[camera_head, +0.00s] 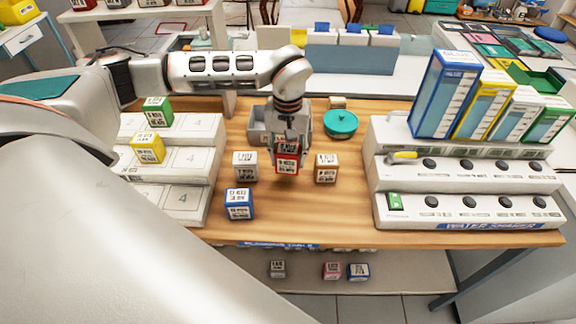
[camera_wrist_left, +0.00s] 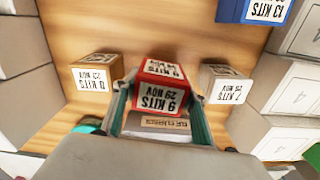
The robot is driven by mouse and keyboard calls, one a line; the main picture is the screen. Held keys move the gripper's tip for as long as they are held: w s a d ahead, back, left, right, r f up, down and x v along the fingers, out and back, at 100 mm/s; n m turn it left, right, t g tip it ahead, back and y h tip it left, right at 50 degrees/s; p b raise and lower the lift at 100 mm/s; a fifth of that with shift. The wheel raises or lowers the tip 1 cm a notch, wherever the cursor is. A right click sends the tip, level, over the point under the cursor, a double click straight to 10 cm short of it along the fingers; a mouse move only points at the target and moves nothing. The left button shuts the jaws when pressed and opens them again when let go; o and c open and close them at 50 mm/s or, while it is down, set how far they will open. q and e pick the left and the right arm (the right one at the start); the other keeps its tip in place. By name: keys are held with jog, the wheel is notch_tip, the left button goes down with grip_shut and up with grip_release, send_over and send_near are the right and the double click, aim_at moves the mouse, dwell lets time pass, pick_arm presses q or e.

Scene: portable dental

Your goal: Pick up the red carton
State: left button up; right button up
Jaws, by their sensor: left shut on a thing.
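The red carton (camera_head: 287,158) is a small red box with a white printed label. It is in the middle of the head view, above the wooden table. My left gripper (camera_head: 287,147) reaches down onto it from above and is shut on it. In the left wrist view the red carton (camera_wrist_left: 161,86) sits between the two fingers (camera_wrist_left: 160,112), and its label reads "9 KITS 29 NOV". I cannot tell for certain how far its underside is from the table. My right gripper is not in view.
A white carton (camera_head: 245,166), a brown carton (camera_head: 326,168) and a blue carton (camera_head: 239,204) stand close by. Stepped racks (camera_head: 196,192) flank the left; a water-shaker unit (camera_head: 470,222) stands right.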

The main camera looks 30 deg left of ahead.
aim_at(288, 149)
pick_arm(q)
notch_tip(288, 149, up, 15)
jog(key=shift+r, duration=0.2)
